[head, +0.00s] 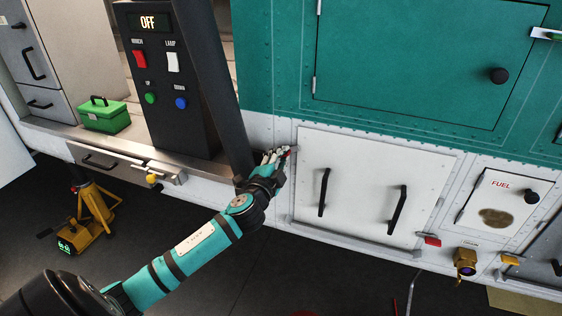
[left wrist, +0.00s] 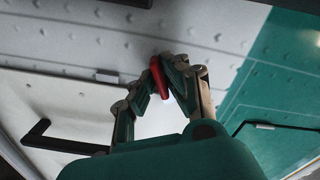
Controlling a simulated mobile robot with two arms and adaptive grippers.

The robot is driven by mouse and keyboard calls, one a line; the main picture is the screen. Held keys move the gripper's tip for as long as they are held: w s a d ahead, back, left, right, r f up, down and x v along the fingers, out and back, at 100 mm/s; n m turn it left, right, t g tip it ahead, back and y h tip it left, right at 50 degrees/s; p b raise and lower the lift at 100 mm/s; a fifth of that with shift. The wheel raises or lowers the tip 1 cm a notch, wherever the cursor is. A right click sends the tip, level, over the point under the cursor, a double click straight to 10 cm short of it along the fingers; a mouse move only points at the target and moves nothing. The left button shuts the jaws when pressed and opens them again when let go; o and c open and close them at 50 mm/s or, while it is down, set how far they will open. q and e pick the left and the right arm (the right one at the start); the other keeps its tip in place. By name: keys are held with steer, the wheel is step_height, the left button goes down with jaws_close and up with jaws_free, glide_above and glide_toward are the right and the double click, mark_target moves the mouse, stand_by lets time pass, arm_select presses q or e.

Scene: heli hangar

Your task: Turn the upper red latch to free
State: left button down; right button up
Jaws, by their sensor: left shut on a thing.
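The upper red latch (head: 289,152) sits at the upper left corner of the white panel (head: 375,170) with two black handles. My left gripper (head: 281,156) reaches it from the left and covers most of it in the head view. In the left wrist view the red latch (left wrist: 159,80) shows as a slanted bar between the two fingertips (left wrist: 166,76), which are closed on it. My right gripper is not in view.
A black control post (head: 165,85) reading OFF, with a dark slanted brace (head: 228,90), stands left of my gripper. A red tab (head: 432,240) is at the panel's lower right. A FUEL door (head: 505,197) and a brass drain fitting (head: 464,262) are further right.

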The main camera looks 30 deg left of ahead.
arm_select(q)
steer(key=shift+n+p, duration=0.5)
steer(key=shift+n, duration=5.9)
steer(key=c, duration=1.4)
jaws_free()
steer(key=v, duration=1.2)
